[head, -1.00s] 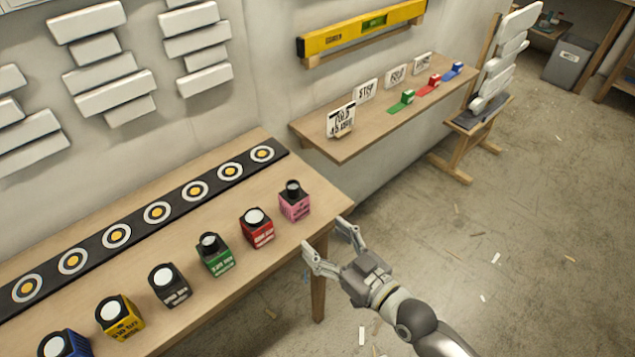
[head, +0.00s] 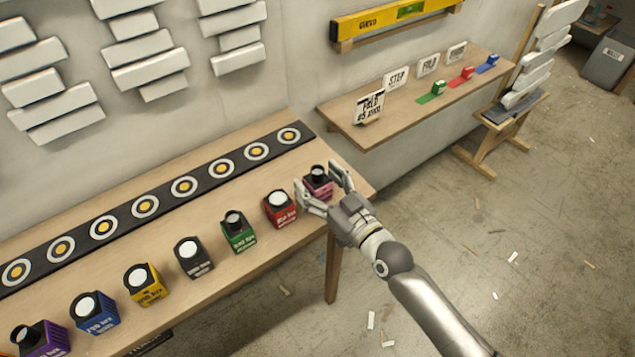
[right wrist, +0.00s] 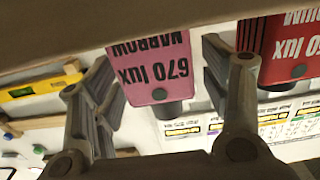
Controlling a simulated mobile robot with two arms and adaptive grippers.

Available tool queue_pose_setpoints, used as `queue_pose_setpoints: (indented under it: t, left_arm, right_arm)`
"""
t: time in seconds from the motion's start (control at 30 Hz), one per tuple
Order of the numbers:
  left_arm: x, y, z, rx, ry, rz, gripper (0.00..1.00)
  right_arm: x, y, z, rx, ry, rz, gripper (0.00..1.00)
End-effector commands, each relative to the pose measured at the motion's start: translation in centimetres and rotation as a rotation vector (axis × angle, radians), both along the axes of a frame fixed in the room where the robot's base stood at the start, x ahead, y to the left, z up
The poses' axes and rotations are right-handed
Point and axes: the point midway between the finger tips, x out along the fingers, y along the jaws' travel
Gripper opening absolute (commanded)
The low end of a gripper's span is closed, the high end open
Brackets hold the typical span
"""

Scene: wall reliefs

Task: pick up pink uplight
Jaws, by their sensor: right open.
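The pink uplight (head: 317,184) is a small pink box with a black top, standing at the right end of the front row on the wooden table (head: 215,278). My right gripper (head: 320,190) is open, with one finger on each side of the pink uplight in the head view. In the right wrist view, the pink uplight (right wrist: 152,70), marked 670 lux narrow, shows upside down between the two open fingers (right wrist: 160,100). Whether the fingers touch it cannot be told. My left gripper is not in view.
The red uplight (head: 279,209) stands close to the left of my right gripper, with green (head: 237,234), black, yellow, blue and purple ones further left. A black strip with ringed discs (head: 165,209) runs behind. A wall shelf (head: 390,120) holds signs.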

Motion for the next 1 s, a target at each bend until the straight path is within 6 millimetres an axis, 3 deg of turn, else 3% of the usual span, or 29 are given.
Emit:
queue_pose_setpoints:
  t: [0.3, 0.7, 1.0]
  left_arm:
    - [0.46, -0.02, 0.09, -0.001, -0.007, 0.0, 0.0]
    - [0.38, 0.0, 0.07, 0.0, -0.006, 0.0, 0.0]
    - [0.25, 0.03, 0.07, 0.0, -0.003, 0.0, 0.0]
  right_arm:
    - [0.51, 0.35, -0.04, -0.001, -0.001, 0.0, 0.7]
    - [0.49, 0.33, -0.05, -0.001, 0.0, 0.0, 0.18]
    - [0.49, 0.34, 0.19, 0.0, -0.002, 0.0, 0.17]
